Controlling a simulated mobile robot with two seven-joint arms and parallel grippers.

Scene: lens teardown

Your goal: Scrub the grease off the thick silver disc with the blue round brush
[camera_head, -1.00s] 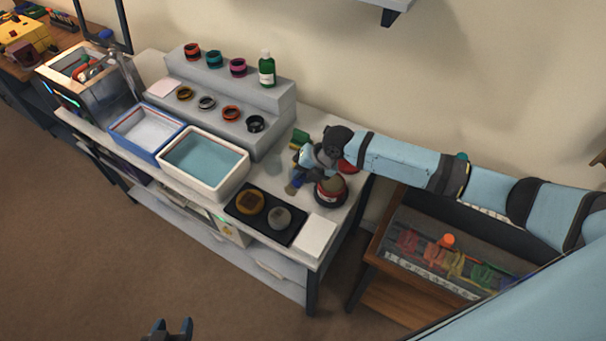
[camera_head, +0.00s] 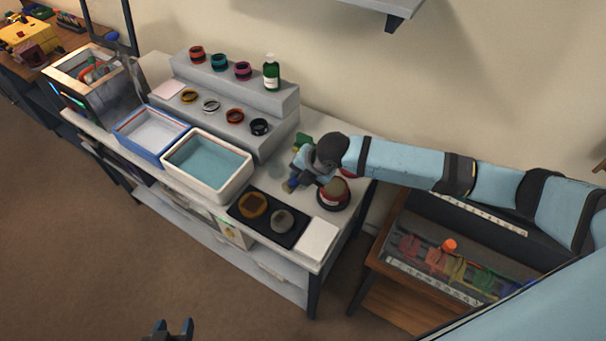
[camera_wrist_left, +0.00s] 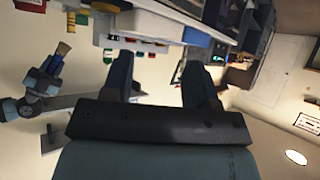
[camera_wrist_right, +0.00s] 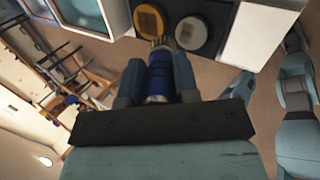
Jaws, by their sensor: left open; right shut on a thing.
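The thick silver disc (camera_head: 282,220) lies on a black mat (camera_head: 295,238) at the front of the bench, beside a brass-coloured disc (camera_head: 253,205). It also shows in the right wrist view (camera_wrist_right: 191,32). My right gripper (camera_wrist_right: 158,82) is shut on the blue round brush (camera_wrist_right: 160,70). The brush's bristles point toward the two discs and stand apart from the silver disc. In the head view the brush (camera_head: 291,184) hangs just behind the mat. My left gripper (camera_head: 172,330) is open and empty at the bottom edge, well away from the bench.
A white basin of bluish liquid (camera_head: 246,178) and a blue-rimmed tray (camera_head: 122,139) stand left of the mat. A white pad (camera_head: 318,240) lies right of it. A red-based round pot (camera_head: 334,195) stands near the right gripper. Stepped shelves hold several rings and a green bottle (camera_head: 271,72).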

